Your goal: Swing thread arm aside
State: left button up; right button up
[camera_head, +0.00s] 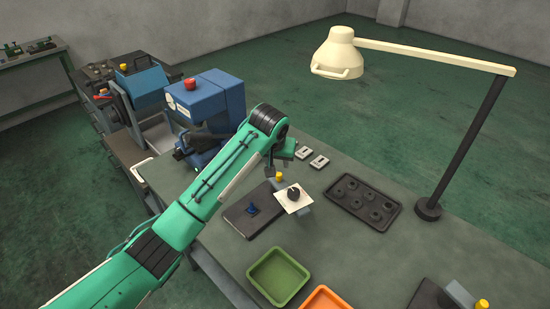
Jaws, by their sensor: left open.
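My left gripper (271,172) hangs at the end of my green arm, over the workbench, and is open. Its fingers are small and dark, and little of them shows. A dark flat base (240,220) with a small blue piece lies to the left. I cannot tell which part is the thread arm. A blue machine (205,103) with a red button stands behind my arm, partly hidden by it. My right gripper is not in view.
A black tray (340,204) with several round parts lies right of the plate. A cream lamp (338,55) reaches over the bench from a dark post. A green tray (262,277) and an orange tray (322,300) sit at the near edge. The bench's right middle is clear.

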pick_arm(q)
jog(key=shift+b+v, duration=0.35)
jog(key=shift+v, duration=1.65)
jog(key=shift+f, duration=0.1)
